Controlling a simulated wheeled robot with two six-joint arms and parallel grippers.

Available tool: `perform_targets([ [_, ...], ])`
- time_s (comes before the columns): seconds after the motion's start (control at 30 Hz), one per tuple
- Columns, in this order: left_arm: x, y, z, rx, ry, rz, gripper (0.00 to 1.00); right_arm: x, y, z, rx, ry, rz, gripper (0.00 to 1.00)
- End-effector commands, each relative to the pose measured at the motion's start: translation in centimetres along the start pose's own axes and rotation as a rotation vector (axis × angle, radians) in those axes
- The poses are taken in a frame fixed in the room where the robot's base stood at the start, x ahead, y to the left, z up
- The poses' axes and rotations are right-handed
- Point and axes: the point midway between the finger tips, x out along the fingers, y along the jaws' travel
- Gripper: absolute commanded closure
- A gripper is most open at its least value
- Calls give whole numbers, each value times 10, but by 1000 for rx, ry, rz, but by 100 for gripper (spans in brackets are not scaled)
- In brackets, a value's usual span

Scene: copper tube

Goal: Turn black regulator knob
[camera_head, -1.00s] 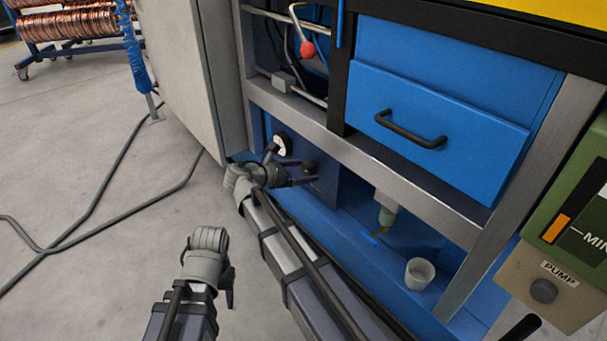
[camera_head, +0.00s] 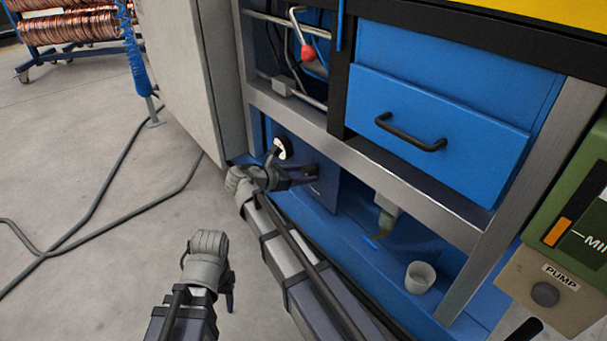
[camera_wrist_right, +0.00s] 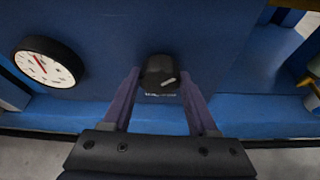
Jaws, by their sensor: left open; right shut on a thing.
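The black regulator knob (camera_wrist_right: 160,72) is on the front of a dark blue panel, with a pale pointer mark slanting to the lower right in the right wrist view. My right gripper (camera_wrist_right: 160,82) has its two purple fingers on either side of the knob, shut on it. In the head view, my right gripper (camera_head: 300,176) reaches the panel from the left, and the knob (camera_head: 309,170) shows only partly at its fingertips. My left gripper (camera_head: 229,288) is open and empty above the floor, lower left of the right one; its fingers are mostly hidden.
A white round gauge (camera_wrist_right: 47,64) sits left of the knob. Above are a metal frame rail (camera_head: 400,190), a blue drawer (camera_head: 440,130) and a red ball lever (camera_head: 308,52). A white cup (camera_head: 420,276) stands on the blue ledge to the right. Cables lie on the floor at left.

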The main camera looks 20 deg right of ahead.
Motion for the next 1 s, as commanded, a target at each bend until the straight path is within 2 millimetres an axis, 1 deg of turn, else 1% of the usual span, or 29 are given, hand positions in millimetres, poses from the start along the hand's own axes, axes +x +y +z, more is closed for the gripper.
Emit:
perform_targets([
  [0.03, 0, 0, 0, 0, 0, 0, 50, 0, 0, 0, 0, 0, 0, 88],
  [0.1, 0, 0, 0, 0, 0, 0, 50, 0, 0, 0, 0, 0, 0, 96],
  [0.27, 1, 0, 0, 0, 0, 0, 50, 0, -2, -1, 47, 0, 20, 96],
  [0.5, 8, 1, 0, 0, 0, 0, 50, 1, -4, -2, 269, 0, 113, 96],
  [0.6, 9, 1, 0, 0, 0, 0, 50, 0, -4, -1, 324, 1, 135, 96],
  [0.97, 9, 1, 0, 0, 0, 0, 50, 0, -2, -1, 347, 2, 143, 96],
  [1.0, 9, 1, 0, 0, 0, 0, 50, 0, -2, 0, 347, 2, 143, 36],
])
